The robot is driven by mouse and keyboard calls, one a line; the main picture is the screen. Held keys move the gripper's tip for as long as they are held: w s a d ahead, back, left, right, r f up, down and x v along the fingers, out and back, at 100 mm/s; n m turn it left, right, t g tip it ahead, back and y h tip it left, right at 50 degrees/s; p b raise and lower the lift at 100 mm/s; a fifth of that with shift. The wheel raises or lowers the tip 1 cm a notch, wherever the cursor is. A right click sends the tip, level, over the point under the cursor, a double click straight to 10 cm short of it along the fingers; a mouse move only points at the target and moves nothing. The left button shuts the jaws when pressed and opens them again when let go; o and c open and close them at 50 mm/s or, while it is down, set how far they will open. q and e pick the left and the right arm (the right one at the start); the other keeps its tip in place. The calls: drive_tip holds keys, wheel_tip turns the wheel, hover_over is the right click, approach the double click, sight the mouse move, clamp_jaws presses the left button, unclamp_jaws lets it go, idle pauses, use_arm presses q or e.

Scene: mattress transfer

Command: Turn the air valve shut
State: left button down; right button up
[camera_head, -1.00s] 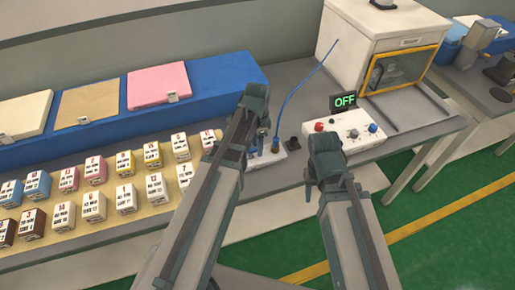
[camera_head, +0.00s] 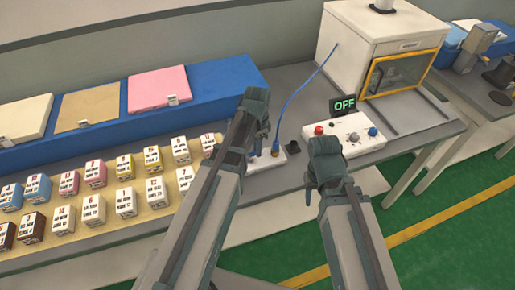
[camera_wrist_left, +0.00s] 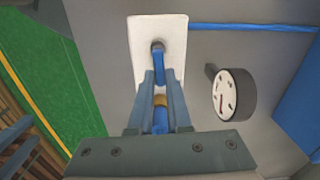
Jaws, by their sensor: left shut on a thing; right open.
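The air valve has a blue handle (camera_wrist_left: 160,68) on a white plate (camera_wrist_left: 145,38), with a brass-coloured part (camera_wrist_left: 160,100) below the handle in the left wrist view. My left gripper (camera_wrist_left: 160,88) is shut on the blue handle, with a finger on each side of it. In the head view the valve (camera_head: 276,149) is partly hidden by my left gripper (camera_head: 262,145). My right gripper (camera_head: 312,178) is open and empty, to the right of the valve, at the front of the bench.
A round gauge (camera_wrist_left: 235,94) stands right of the valve. A blue hose (camera_head: 300,92) runs behind. A control box (camera_head: 355,142) with a red button and an "OFF" display (camera_head: 344,105) sits further right. Several small labelled boxes (camera_head: 94,211) stand on the left.

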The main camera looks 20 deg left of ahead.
use_arm(q)
drive_tip(key=n, duration=0.4)
drive_tip(key=shift+w+a, duration=0.3)
drive_tip(key=shift+a, duration=0.1)
drive_tip(key=n, duration=0.2)
drive_tip(key=a+n, duration=0.1)
drive_tip(key=n, duration=0.1)
drive_tip(key=shift+w+n, duration=0.2)
drive_tip(key=shift+n, duration=0.2)
drive_tip(key=n, duration=0.2)
drive_tip(key=a+n, duration=0.1)
drive_tip(key=n, duration=0.1)
drive_tip(key=shift+s+a+n, duration=0.15)
drive_tip(key=shift+a+n, duration=0.1)
drive_tip(key=shift+n, duration=0.85)
drive_tip(key=shift+s+a+n, duration=0.1)
drive_tip(key=shift+a+n, duration=0.1)
drive_tip(key=shift+n, duration=0.9)
drive_tip(key=c, duration=0.9)
unclamp_jaws()
drive_tip(key=shift+o, duration=0.2)
